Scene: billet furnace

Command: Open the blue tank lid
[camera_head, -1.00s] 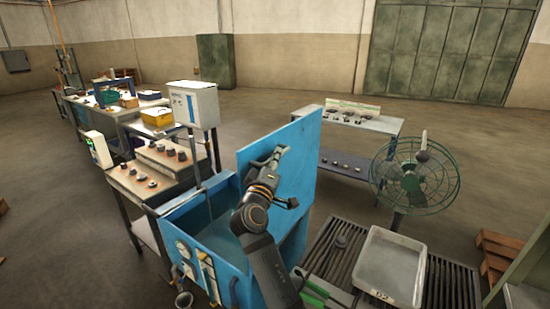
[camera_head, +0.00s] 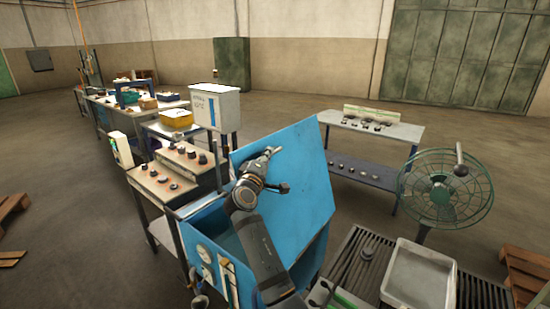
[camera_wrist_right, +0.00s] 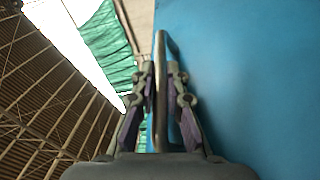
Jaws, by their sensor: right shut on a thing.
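The tank's opening shows in part to the left of the lid. My right gripper (camera_head: 270,154) is at the lid's face near its upper left edge. In the right wrist view the right gripper (camera_wrist_right: 160,100) is shut on the lid's metal handle (camera_wrist_right: 160,60), with one finger on each side of the bar. The blue lid face (camera_wrist_right: 250,80) fills the right of that view. My left gripper is in neither view.
A control desk (camera_head: 165,185) stands left of the tank. A grey tray (camera_head: 418,275) on a slatted rack and a green caged fan (camera_head: 447,190) are at the right. A small table (camera_head: 400,130) stands behind the lid. Open floor lies beyond.

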